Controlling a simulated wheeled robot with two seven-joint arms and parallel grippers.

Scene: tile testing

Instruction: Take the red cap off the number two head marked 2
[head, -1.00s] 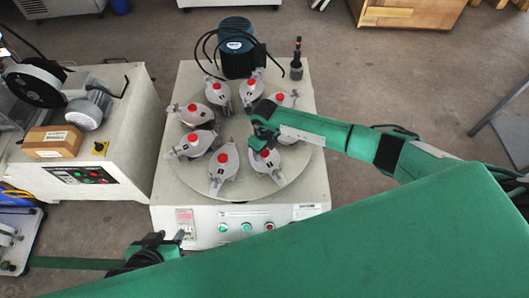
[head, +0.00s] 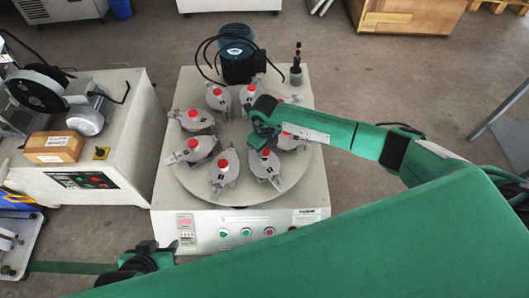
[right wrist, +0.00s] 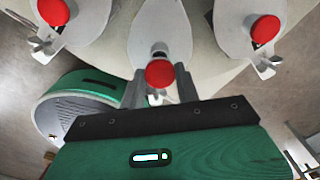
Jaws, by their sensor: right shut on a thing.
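My right gripper (head: 264,146) is over the front right of the round plate, shut on a red cap (right wrist: 160,74). In the right wrist view its two fingers stand either side of the cap. The grey head (right wrist: 160,28) lies just beyond the cap, with a small pale stub showing on it. I cannot clearly tell whether cap and stub still touch. Several like heads, each with a red cap such as this one (head: 223,163), ring the plate. No number marks are legible. My left gripper (head: 172,247) is low near the machine's front left corner; its fingers are too small to judge.
The heads sit close together on the round plate (head: 240,190) of a white machine. Another machine with a cardboard box (head: 53,147) is at left. Open floor lies right.

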